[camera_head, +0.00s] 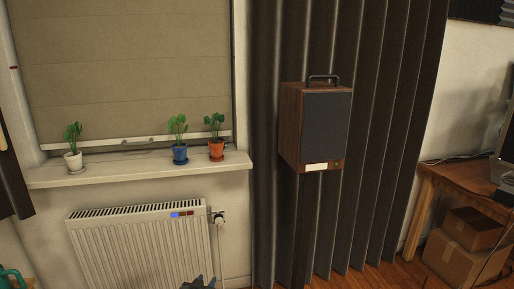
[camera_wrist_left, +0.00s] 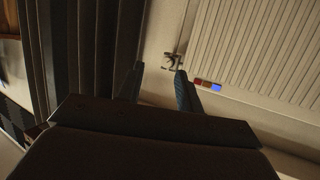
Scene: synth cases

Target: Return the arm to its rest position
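My left gripper (camera_head: 200,283) just shows at the bottom edge of the head view, in front of the lower part of the radiator. In the left wrist view its two fingers (camera_wrist_left: 159,72) stand apart with nothing between them. The dark body of the gripper fills the lower part of that view. My right gripper is in neither view.
A white radiator (camera_head: 137,248) hangs under a windowsill (camera_head: 115,176) with three potted plants. A brown speaker (camera_head: 316,127) stands out before dark curtains (camera_head: 385,185); its support is not visible. A wooden desk (camera_head: 455,183) with cardboard boxes (camera_head: 470,228) is at right.

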